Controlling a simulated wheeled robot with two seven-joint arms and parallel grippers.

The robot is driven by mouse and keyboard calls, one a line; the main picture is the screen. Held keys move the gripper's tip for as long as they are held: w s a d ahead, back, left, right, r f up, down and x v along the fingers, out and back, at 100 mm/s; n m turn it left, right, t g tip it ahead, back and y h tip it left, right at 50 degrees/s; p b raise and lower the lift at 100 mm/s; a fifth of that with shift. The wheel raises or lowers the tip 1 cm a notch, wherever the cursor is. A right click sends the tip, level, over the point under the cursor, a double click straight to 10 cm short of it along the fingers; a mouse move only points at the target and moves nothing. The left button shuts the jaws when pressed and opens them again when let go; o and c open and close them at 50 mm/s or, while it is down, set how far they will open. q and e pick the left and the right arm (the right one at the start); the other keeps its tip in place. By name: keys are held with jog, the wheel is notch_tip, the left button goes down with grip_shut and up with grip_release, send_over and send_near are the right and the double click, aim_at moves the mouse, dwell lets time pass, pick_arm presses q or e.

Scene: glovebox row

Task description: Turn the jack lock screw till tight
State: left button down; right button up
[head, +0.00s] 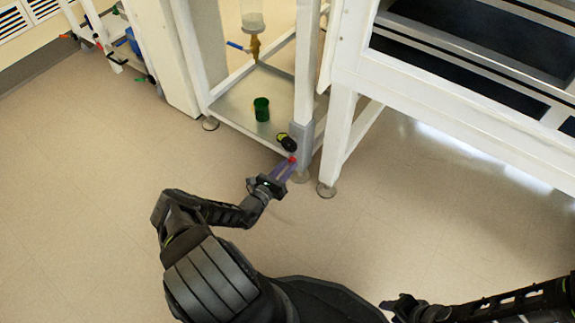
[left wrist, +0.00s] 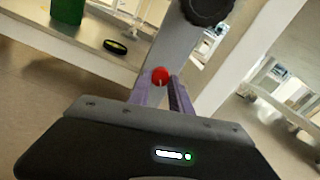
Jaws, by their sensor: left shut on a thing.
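The jack lock screw shows as a small red knob (head: 292,159) low on the grey sleeve of the white frame's front leg. It also shows in the left wrist view (left wrist: 160,76). My left gripper (head: 288,168) reaches it from the front, its purple fingers shut on the red knob, one on each side. A black round handwheel (head: 288,144) sits above the knob on the same leg, and it shows at the top of the left wrist view (left wrist: 208,8). My right gripper (head: 398,306) is at the bottom right, away from the frame; its fingers are too dark to read.
A green cup (head: 261,109) stands on the frame's low shelf (head: 235,103). A small black-and-yellow disc (left wrist: 115,47) lies near the shelf's edge. A white glovebox stand's leg (head: 335,140) is close on the right. The floor (head: 110,220) in front is clear.

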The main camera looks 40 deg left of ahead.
pick_arm(q)
jog(key=m+p, duration=0.1)
jog(key=m, duration=0.4)
jog(key=shift+m, duration=0.4)
jog(key=shift+f, duration=0.1)
jog(key=c, duration=1.2)
grip_release()
jog(key=s+p, duration=0.2)
jog(key=s, duration=0.5)
jog(key=shift+s+d+p, duration=0.1)
jog(key=shift+s+p, duration=0.25)
jog(key=shift+s, duration=0.05)
